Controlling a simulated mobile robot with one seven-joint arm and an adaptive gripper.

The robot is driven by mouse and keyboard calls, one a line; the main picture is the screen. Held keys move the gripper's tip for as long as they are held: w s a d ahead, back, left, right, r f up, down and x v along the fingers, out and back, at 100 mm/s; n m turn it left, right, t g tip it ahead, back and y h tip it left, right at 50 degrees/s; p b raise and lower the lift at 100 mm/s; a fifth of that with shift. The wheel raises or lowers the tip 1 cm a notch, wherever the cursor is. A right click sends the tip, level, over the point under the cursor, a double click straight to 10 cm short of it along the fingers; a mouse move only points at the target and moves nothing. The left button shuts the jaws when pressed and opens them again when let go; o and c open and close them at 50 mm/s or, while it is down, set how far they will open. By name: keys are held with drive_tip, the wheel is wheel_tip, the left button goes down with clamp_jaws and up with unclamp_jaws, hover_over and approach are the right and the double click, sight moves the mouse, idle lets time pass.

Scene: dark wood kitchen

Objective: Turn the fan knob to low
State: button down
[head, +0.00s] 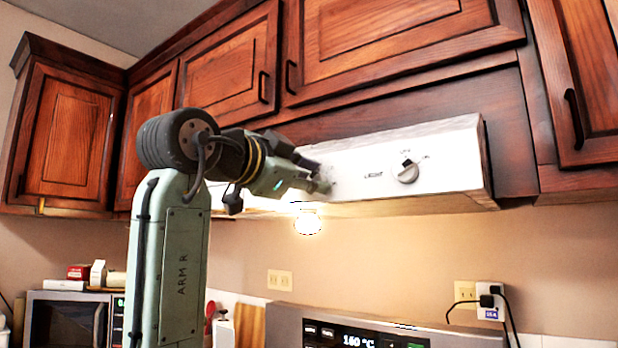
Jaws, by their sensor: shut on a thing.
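The white range hood (450,148) is mounted under the dark wood cabinets. Its light knob (408,172) shows at the right of the front panel, next to the word LIGHT. My gripper (324,184) reaches in from the left and meets the hood's front panel left of that word. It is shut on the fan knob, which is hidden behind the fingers. The fan knob's pointer and most of its markings are covered, so its setting cannot be read.
A lit bulb (308,222) glows below the hood, just under my gripper. Wood cabinets (395,45) hang close above. An oven panel (360,332) stands below, and a microwave (68,320) is at the lower left. Plugs and cords (490,300) are on the right wall.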

drive_tip(key=shift+m, duration=0.5)
drive_tip(key=c, duration=1.3)
unclamp_jaws()
drive_tip(key=shift+s, duration=0.1)
drive_tip(key=v, duration=1.2)
